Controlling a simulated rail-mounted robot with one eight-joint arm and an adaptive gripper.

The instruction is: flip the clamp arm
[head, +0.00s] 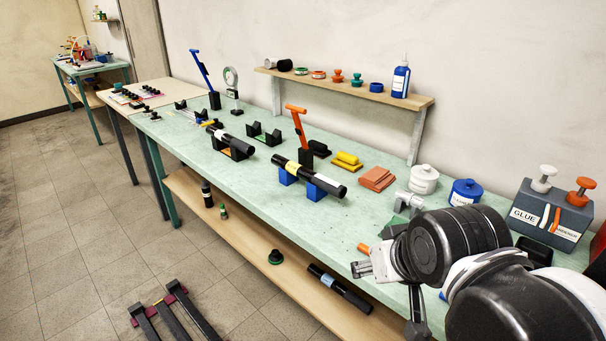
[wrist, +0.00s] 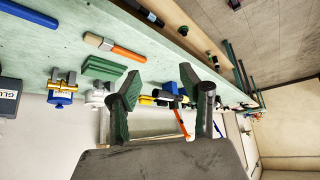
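An orange clamp arm (head: 297,120) stands raised, leaning slightly, on a black base (head: 305,158) behind the black tube at mid-table. A blue clamp arm (head: 201,70) also stands raised on its black base (head: 214,101) farther left. In the wrist view the orange clamp arm (wrist: 181,125) shows small, beyond and between my fingers. My gripper (wrist: 166,86) is open and empty, its two green-padded fingers wide apart. It hangs over the right part of the table, well away from both clamps. In the head view my arm hides part of it.
Black tubes (head: 322,181) rest on blue and black supports along the table. A wall shelf (head: 350,90) overhangs the back.

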